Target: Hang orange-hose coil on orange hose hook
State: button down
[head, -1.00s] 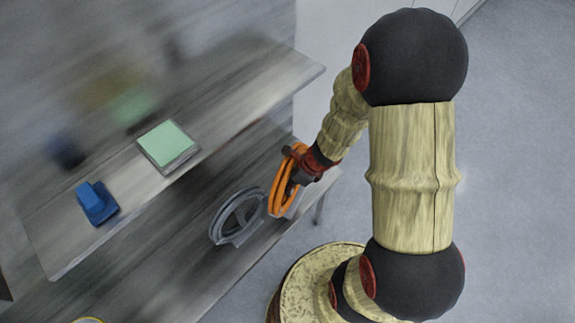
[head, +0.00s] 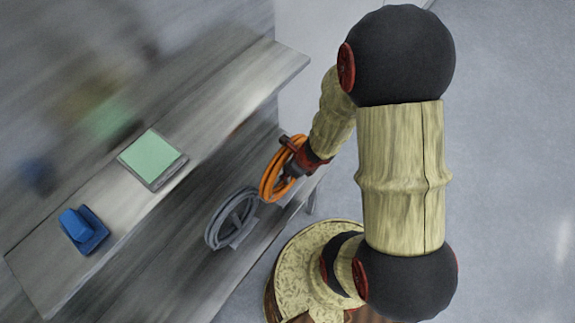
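The orange-hose coil (head: 272,178) is a ring of orange hose beside the front of the grey bench, in the middle of the head view. My gripper (head: 290,172) is at the coil's right side and appears shut on it; its fingertips are small and partly hidden by the hose.
On the bench top (head: 215,112) lie a tablet-like device with a green screen (head: 152,157) and a blue object on a blue base (head: 84,229). The back of the bench is blurred. Open floor (head: 510,200) lies right of my arm.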

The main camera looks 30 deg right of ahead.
jog(key=w+d+f, duration=0.1)
jog(key=w, duration=0.1)
jog(key=w+d+f, duration=0.2)
jog(key=w, duration=0.1)
jog(key=shift+w+d, duration=0.35)
jog(key=w+d+f+b, duration=0.3)
jog(key=w+f, duration=0.2)
jog(key=f, duration=0.4)
jog(key=shift+d+b, duration=0.1)
jog(key=shift+b, duration=0.25)
jog(key=shift+f, duration=0.15)
jog(key=c, duration=1.7)
grip_release()
jog(key=shift+s, duration=0.15)
jog(key=shift+c, duration=0.2)
